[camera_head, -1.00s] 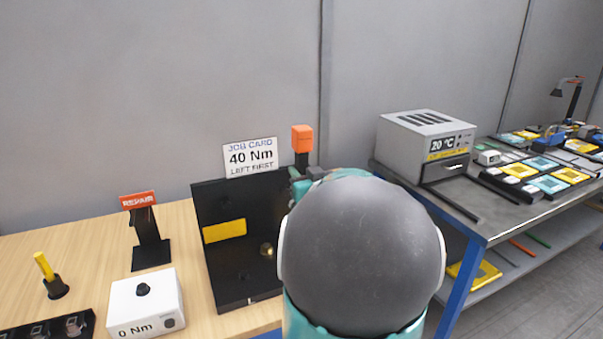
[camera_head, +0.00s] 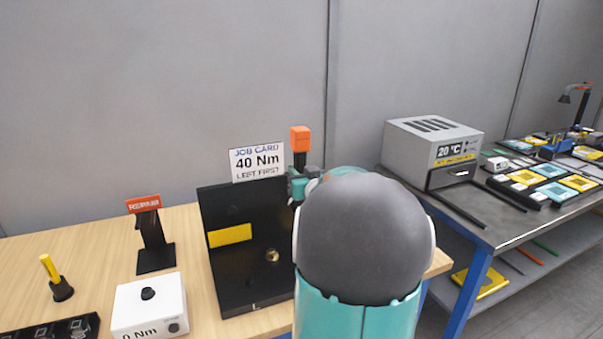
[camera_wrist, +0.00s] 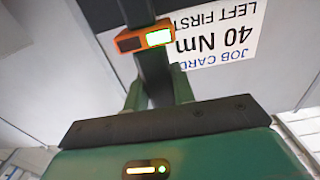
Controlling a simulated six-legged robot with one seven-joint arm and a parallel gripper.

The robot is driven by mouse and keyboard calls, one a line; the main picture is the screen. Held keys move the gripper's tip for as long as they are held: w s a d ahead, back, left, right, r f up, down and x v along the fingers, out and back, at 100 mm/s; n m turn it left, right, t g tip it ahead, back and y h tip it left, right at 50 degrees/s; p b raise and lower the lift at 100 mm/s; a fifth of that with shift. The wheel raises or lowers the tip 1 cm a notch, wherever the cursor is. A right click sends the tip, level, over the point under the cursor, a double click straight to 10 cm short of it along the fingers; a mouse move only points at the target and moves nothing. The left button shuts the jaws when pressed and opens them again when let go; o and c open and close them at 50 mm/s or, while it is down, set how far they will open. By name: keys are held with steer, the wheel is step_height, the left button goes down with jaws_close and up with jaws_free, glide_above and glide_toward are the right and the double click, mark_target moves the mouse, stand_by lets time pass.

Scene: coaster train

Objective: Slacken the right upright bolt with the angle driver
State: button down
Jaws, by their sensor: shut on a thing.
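My gripper (camera_head: 303,184) is shut on the angle driver, whose orange end (camera_head: 301,139) and black shaft (camera_head: 300,160) stick up above the jaws. In the wrist view the two green fingers (camera_wrist: 158,92) close on the dark shaft; an orange block (camera_wrist: 145,38) with a lit green display sits further along it. The black upright panel (camera_head: 240,285) stands left of my arm, with a yellow plate (camera_head: 230,236) and a brass round piece (camera_head: 272,255). The driver's working end and the panel's right edge are hidden by my arm. I cannot make out the right upright bolt.
The job card (camera_head: 257,162) reads 40 Nm, left first. Left on the bench are a white box (camera_head: 150,300) reading 0 Nm, a REPAIR stand (camera_head: 153,240) and a yellow-handled tool (camera_head: 52,270). A grey oven (camera_head: 430,145) stands on the right table.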

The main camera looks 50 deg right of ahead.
steer(key=shift+s+r, duration=0.1)
steer(key=shift+r, duration=0.15)
steer(key=shift+x, duration=0.95)
steer(key=shift+x, duration=0.95)
stand_by(2.8)
steer(key=shift+s+a, duration=0.15)
steer(key=shift+s, duration=0.2)
stand_by(2.0)
